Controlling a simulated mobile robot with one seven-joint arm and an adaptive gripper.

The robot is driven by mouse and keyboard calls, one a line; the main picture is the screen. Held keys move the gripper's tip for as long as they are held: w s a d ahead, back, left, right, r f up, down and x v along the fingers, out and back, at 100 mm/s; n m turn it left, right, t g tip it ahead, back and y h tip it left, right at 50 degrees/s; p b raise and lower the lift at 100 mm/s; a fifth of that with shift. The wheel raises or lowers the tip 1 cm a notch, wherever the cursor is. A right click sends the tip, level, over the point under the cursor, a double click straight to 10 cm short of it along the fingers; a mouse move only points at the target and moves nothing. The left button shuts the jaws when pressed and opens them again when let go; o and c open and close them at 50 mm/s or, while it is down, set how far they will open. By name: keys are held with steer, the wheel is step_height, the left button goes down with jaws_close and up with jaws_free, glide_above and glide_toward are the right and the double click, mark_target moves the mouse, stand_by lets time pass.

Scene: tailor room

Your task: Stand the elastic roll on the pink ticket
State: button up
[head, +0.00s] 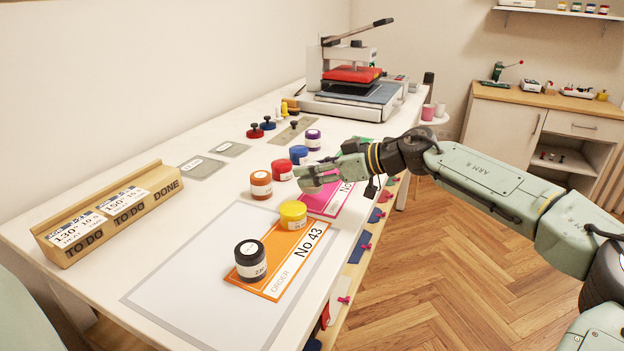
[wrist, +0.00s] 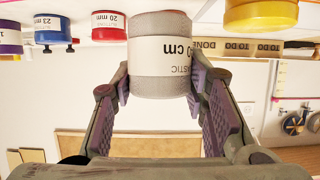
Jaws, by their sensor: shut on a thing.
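The elastic roll (wrist: 160,60), a grey cylinder with a white label, sits between my gripper's fingers (wrist: 160,85) in the wrist view, where its label reads upside down. My gripper (head: 312,179) is shut on it in the head view, over the far part of the pink ticket (head: 323,206). There the fingers largely hide the roll. The pink ticket lies flat on the white table, partly covered by my gripper and a yellow jar. I cannot tell whether the roll touches the ticket.
An orange ticket (head: 300,262) holds a black jar (head: 250,262) and, near its far end, a yellow jar (head: 293,214). Orange (head: 261,186), red (head: 282,169), blue (head: 299,154) and purple (head: 313,140) jars stand close behind my gripper. A heat press (head: 350,88) stands at the back.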

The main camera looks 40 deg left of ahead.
steer(key=shift+w+a+f, duration=0.15)
steer(key=shift+w+a, duration=0.05)
steer(key=shift+a, duration=0.1)
steer(key=shift+f+p, duration=0.55)
steer(key=shift+f, duration=1.1)
steer(key=shift+f, duration=0.15)
steer(key=o, duration=1.1)
steer(key=shift+w+d+r, duration=0.1)
steer(key=shift+d+r, duration=0.1)
steer(key=shift+d, duration=0.1)
steer(key=b+v, duration=0.2)
steer(key=v, duration=0.9)
steer(key=shift+d+r, duration=0.2)
